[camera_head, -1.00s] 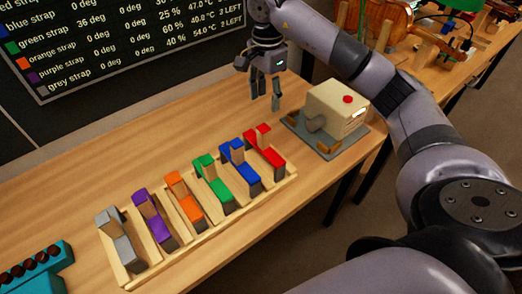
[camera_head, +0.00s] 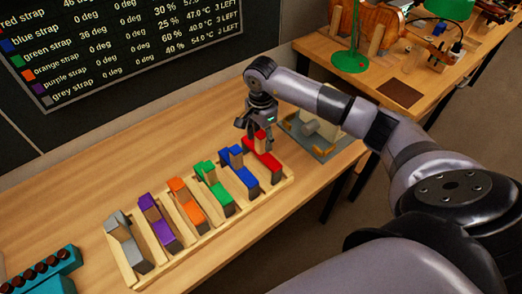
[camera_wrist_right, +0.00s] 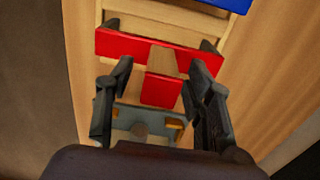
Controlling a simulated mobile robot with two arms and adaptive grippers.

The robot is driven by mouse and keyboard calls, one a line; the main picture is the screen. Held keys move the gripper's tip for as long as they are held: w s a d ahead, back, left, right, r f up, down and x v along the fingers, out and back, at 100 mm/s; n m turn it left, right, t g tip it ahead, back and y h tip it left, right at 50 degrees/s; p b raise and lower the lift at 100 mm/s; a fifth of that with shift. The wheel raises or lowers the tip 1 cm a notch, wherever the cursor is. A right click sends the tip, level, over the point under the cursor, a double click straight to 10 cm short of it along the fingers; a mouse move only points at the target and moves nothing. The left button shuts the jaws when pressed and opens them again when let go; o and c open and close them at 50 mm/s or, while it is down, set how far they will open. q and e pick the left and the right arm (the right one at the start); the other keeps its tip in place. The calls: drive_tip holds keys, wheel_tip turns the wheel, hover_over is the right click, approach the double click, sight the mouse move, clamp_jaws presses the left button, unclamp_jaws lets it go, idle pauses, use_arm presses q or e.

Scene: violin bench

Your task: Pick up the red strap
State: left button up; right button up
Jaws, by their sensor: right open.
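The red strap (camera_head: 265,160) lies at the right end of the wooden rack (camera_head: 206,238), over a wooden block. My right gripper (camera_head: 256,142) is open at the strap's upper end, partly hiding it. In the right wrist view the red strap (camera_wrist_right: 120,45) runs across the rack, with a red tab (camera_wrist_right: 160,91) standing between the two open fingers of my right gripper (camera_wrist_right: 158,88). I cannot tell whether the fingers touch it. My left gripper is not in view.
Blue (camera_head: 240,172), green (camera_head: 213,188), orange (camera_head: 186,204), purple (camera_head: 157,224) and grey (camera_head: 127,242) straps sit in the same rack. A beige machine (camera_head: 318,128) on a grey base stands close behind my right gripper. A teal holder (camera_head: 40,270) is at the lower left.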

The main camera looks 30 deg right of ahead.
clamp_jaws()
idle(0.6)
idle(0.5)
